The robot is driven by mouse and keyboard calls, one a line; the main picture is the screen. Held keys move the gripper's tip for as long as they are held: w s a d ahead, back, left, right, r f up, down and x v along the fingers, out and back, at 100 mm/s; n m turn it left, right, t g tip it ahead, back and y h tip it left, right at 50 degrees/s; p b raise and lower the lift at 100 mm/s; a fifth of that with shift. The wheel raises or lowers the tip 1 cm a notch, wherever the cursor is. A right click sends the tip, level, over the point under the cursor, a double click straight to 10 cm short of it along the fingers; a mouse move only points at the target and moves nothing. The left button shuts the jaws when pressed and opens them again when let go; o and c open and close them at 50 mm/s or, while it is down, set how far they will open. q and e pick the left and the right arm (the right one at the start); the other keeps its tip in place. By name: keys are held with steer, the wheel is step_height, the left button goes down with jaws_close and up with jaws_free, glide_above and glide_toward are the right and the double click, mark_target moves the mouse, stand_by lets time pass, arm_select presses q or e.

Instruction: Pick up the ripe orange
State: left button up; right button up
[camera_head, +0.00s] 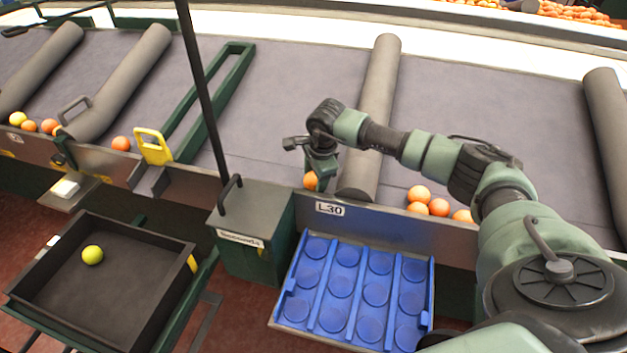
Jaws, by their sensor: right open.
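An orange-coloured fruit (310,181) sits at the belt's front edge, just left of a grey roller and above the L30 label. My right gripper (317,182) is directly over it, pointing down, and partly hides it. The jaws are open; I cannot tell whether the fingers touch the fruit. Several more orange fruits (419,193) lie in a group to the right of the roller, one partly behind my right arm. My left gripper is out of view.
A blue tray (352,290) with empty round cups lies below the belt (290,110). A black crate (120,290) at left holds one yellow-green fruit (92,255). A green box (250,235) with a dark pole stands between them. Rollers (382,80) cross the belt.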

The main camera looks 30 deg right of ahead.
steer(key=c, duration=1.2)
steer(key=shift+r, duration=0.1)
